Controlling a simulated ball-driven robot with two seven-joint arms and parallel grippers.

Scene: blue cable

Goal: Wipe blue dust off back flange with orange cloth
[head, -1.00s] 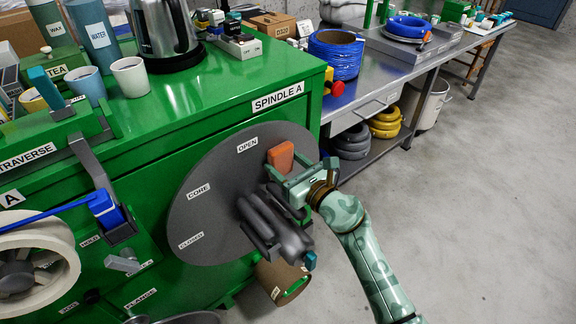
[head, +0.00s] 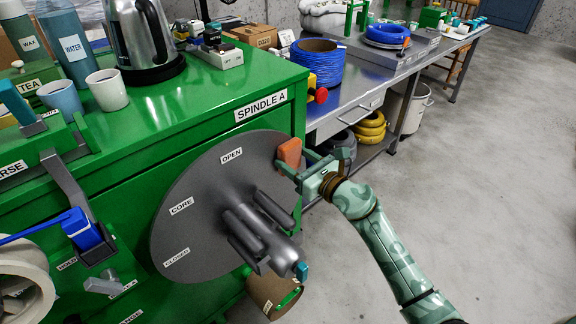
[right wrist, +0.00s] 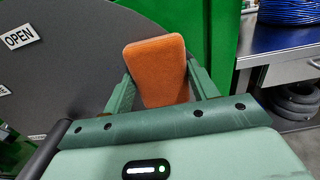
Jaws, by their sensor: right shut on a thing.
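The back flange (head: 205,222) is a large dark grey disc on the front of the green machine, labelled OPEN, CORE and CLOSED. I cannot make out blue dust on it. My right gripper (head: 292,164) is at the flange's upper right edge, shut on the orange cloth (head: 290,151), a flat padded block. In the right wrist view the cloth (right wrist: 156,70) stands between the two green fingers, in front of the grey face. I cannot tell whether it touches the face. My left gripper is not in view.
A grey spindle core with bars (head: 262,232) sticks out from the flange's middle. Left of it are a blue traverse piece (head: 85,232) and a white reel (head: 22,285). Cups and a kettle (head: 143,40) stand on the machine top. Open floor lies right.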

